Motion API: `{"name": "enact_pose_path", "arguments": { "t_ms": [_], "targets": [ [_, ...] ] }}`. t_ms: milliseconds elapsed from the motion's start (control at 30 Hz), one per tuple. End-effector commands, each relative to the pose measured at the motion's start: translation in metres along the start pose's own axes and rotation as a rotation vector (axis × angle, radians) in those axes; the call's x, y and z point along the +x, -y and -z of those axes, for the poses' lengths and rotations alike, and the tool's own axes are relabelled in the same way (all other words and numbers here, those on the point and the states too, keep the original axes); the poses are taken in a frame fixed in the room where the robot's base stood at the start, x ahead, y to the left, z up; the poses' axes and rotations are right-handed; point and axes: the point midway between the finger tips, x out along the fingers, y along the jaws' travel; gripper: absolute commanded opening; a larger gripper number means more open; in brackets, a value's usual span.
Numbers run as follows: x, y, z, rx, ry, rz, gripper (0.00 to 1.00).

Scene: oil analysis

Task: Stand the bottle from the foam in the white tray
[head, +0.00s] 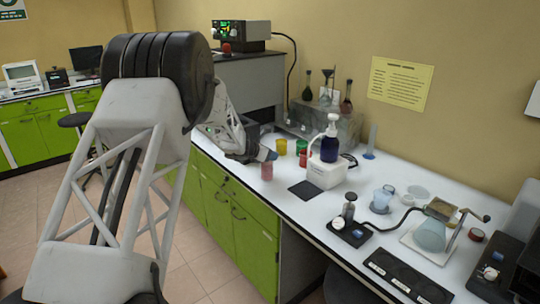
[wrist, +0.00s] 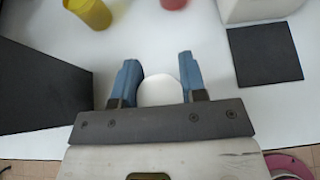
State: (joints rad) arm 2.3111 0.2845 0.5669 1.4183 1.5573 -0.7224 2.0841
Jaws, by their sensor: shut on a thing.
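My gripper (head: 266,154) hangs over the near edge of the white bench. In the wrist view its blue fingers (wrist: 158,85) are shut on a white, round-topped thing (wrist: 160,90), which looks like the bottle. I cannot tell whether this block is the foam. I cannot make out a white tray for certain.
A dark box (wrist: 40,88) stands left of the fingers. Yellow (head: 281,147), green (head: 301,146) and red (head: 305,158) cups stand beyond. A flat black mat (head: 304,189) lies to the right. Glassware and a balance crowd the bench further right.

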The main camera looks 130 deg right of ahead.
Motion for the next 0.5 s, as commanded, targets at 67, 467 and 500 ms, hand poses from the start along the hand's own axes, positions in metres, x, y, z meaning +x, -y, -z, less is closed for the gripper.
{"name": "enact_pose_path", "arguments": {
  "t_ms": [67, 467, 500],
  "targets": [
    [0.0007, -0.0001, 0.0012, 0.000, 0.000, 0.000, 0.00],
    [0.0010, 0.0000, 0.0019, 0.000, 0.000, 0.000, 0.64],
    [0.0010, 0.0000, 0.0019, 0.000, 0.000, 0.000, 0.64]
  ]
}}
